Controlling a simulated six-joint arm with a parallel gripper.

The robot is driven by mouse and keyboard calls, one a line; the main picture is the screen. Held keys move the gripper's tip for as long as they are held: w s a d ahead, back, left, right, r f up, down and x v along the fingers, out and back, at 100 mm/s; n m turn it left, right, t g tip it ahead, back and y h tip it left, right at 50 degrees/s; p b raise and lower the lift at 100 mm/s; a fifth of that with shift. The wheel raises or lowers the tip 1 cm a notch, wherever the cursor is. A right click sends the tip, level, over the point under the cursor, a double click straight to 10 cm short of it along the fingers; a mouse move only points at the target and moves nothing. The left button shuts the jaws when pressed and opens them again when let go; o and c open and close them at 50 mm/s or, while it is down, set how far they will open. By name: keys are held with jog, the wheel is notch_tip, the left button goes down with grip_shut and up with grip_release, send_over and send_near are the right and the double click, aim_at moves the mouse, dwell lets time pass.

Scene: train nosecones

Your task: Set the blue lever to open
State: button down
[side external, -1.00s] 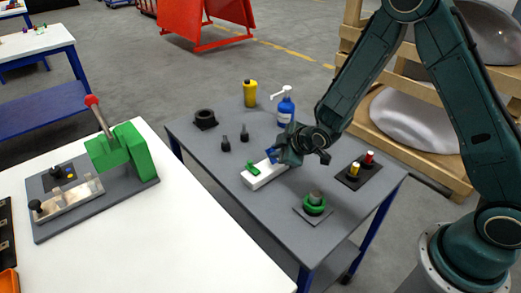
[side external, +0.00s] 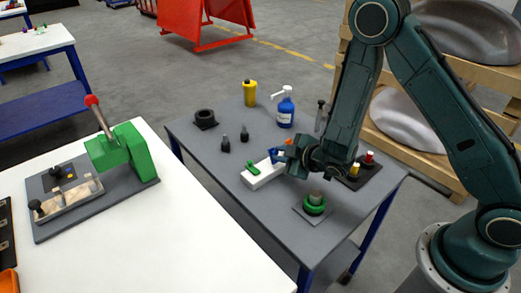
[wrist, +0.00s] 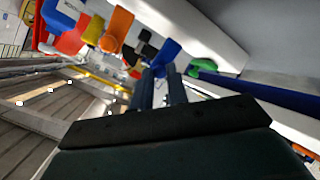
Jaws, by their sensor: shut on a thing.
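A white block (side external: 264,176) lies on the grey table and carries a green lever (side external: 253,167) near its left end. The blue lever (side external: 275,155) stands toward its right end, partly hidden by my gripper (side external: 287,157). In the wrist view the blue lever (wrist: 163,56) is at the fingertips of my gripper (wrist: 161,78), which is shut on it. The green lever (wrist: 203,67) shows just right of it there. A small orange part (side external: 289,141) shows behind my gripper; I cannot tell what it belongs to.
A blue pump bottle (side external: 286,109) and yellow bottle (side external: 250,93) stand behind. A green round knob (side external: 314,204) is in front, and a plate with red and yellow buttons (side external: 361,170) is right.

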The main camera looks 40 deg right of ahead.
dwell(0.3)
jog(key=c, duration=1.4)
grip_release()
jog(key=shift+s+r, duration=0.1)
jog(key=shift+s+r, duration=0.7)
jog(key=shift+r, duration=0.8)
jog(key=shift+s+r, duration=0.7)
jog(key=shift+r, duration=0.85)
jog(key=shift+s+r, duration=0.7)
jog(key=shift+r, duration=0.8)
